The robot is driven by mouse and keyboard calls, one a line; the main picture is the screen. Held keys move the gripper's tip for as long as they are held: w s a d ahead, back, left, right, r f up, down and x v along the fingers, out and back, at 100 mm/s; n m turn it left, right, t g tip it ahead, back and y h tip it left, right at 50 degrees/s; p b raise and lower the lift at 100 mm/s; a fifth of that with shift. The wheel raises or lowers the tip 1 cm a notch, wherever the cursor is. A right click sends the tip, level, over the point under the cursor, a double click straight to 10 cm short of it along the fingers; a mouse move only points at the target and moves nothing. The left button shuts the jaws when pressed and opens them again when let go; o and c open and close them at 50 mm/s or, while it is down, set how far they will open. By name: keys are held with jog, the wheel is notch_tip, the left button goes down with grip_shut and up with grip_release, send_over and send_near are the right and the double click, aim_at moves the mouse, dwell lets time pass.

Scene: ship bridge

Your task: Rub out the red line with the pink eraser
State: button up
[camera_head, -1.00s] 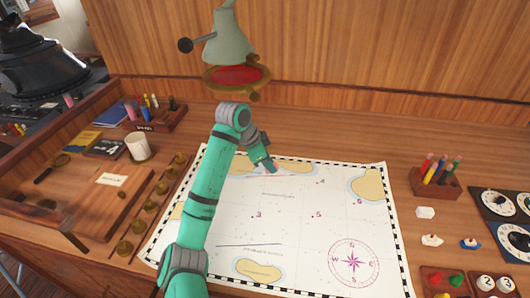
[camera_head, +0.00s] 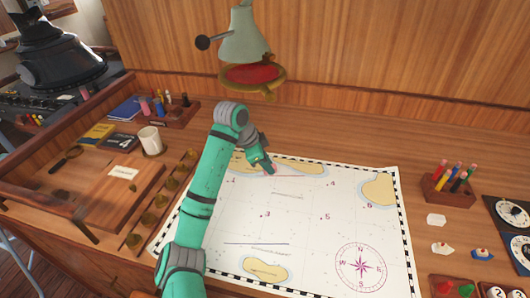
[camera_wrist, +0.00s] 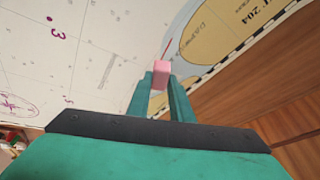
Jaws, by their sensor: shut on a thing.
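My gripper (camera_head: 268,168) is over the upper part of the white sea chart (camera_head: 300,212). In the wrist view, its two fingers (camera_wrist: 160,84) are shut on the pink eraser (camera_wrist: 160,72), which sticks out past the fingertips. The red line (camera_wrist: 167,48) shows as a short thin stroke just beyond the eraser. Part of the line may be hidden behind the eraser.
A dark line (camera_head: 256,243) lies lower on the chart. A pencil box (camera_head: 447,188) stands on the right, a white mug (camera_head: 150,140) on the left. The chart's right half is clear.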

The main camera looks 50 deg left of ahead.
jog(key=shift+s+a+f, duration=0.1)
jog(key=shift+s+f, duration=0.2)
jog(key=shift+f, duration=0.05)
jog(key=shift+s+a, duration=0.75)
jog(key=shift+a, duration=0.05)
jog(key=shift+s+a, duration=0.7)
jog(key=shift+a, duration=0.15)
jog(key=shift+w, duration=0.15)
